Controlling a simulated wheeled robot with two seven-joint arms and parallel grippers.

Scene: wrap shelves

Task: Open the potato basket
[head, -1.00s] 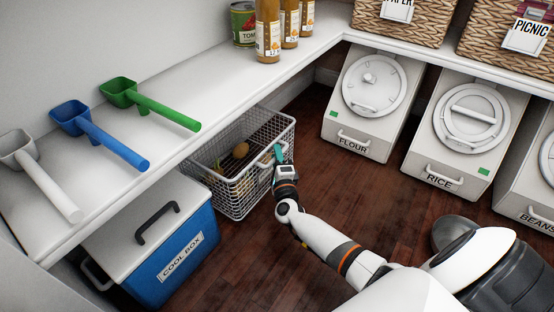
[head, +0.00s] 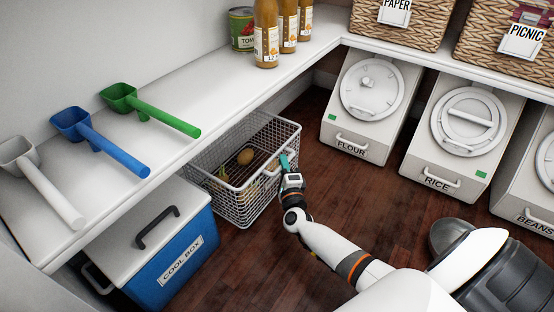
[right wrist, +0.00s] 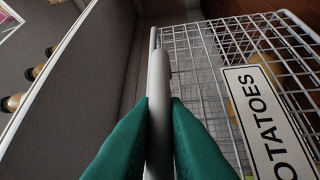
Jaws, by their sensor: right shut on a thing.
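The potato basket is a white wire basket (head: 240,200) on the floor under the left shelf, with potatoes (head: 246,156) visible inside. Part of it sits under the shelf board and part sticks out. My right gripper (head: 285,160) is at its right front rim. In the right wrist view, the green fingers (right wrist: 160,125) are shut on a pale bar, the basket's handle (right wrist: 158,75). The basket's potatoes label (right wrist: 265,120) shows at the right of that view, partly cut off. My left gripper is not in view.
A blue cool box (head: 185,262) stands left of the basket. Flour (head: 362,105) and rice (head: 455,140) bins stand to the right. Scoops, bottles and a can (head: 242,28) are on the shelf (head: 200,90) above. The dark floor (head: 260,260) in front is clear.

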